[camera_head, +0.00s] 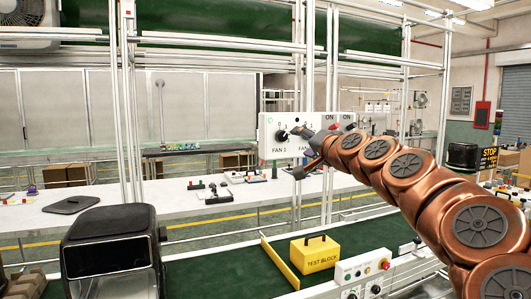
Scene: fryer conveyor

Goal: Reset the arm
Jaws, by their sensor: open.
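My copper arm reaches in from the right edge, and my gripper (300,151) is at its far end, in front of the white fan panel (268,150). The gripper is open, with nothing seen between its fingers. One dark finger shows near the FAN 1 knob (282,135); whether it touches the knob or the panel I cannot tell. The gripper and wrist hide part of the panel's right side, including most of the second fan label. Two ON markings show at the panel's upper right.
A black fryer (110,255) stands at the front left by the green conveyor (225,262). A yellow test block (314,254) sits on the belt below my arm, near a white button box (362,268). Metal posts stand around the panel. A white table (150,205) lies behind.

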